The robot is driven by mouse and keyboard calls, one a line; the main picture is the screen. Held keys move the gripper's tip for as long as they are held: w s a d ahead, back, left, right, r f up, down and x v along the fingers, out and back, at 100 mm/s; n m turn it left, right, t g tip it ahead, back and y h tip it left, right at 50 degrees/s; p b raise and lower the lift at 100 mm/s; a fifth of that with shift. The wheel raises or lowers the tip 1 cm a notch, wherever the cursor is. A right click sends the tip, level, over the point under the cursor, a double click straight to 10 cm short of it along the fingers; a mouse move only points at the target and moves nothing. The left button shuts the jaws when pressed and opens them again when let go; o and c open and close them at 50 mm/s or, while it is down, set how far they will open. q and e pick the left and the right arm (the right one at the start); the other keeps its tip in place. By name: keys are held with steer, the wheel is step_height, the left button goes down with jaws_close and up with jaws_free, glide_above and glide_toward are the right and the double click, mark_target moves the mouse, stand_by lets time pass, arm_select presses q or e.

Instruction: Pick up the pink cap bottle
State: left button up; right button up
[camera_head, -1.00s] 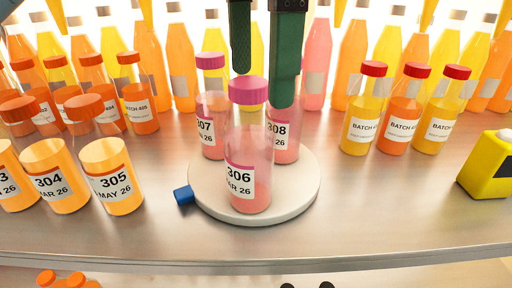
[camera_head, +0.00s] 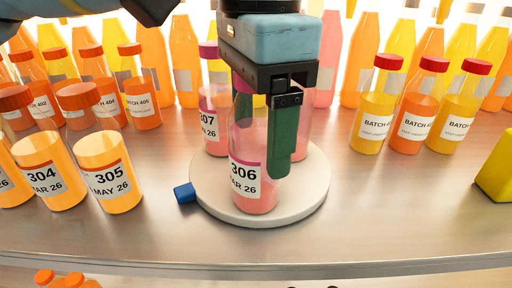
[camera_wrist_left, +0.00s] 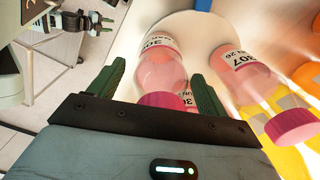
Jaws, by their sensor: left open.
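The pink-capped bottle labelled 306 (camera_head: 246,172) stands upright at the front of a round white turntable (camera_head: 310,190). Bottle 307 (camera_head: 212,125) stands behind left, and another pink bottle (camera_head: 303,130) is mostly hidden behind the gripper. My right gripper (camera_wrist_left: 100,22) is small at the wrist view's upper left.
Orange-capped bottles (camera_head: 105,175) crowd the left and red-capped bottles (camera_head: 418,110) stand at the right. Tall juice bottles line the back. A blue tab (camera_head: 184,193) juts from the turntable's left. A yellow object (camera_head: 497,168) sits far right. The front shelf is clear.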

steer(key=shift+w+d+r, duration=0.1)
steer(key=shift+w, duration=0.05)
arm_select(q)
steer(key=c, duration=1.2)
steer(key=shift+r, duration=0.1)
steer(key=shift+c, duration=0.2)
steer(key=shift+r, duration=0.15)
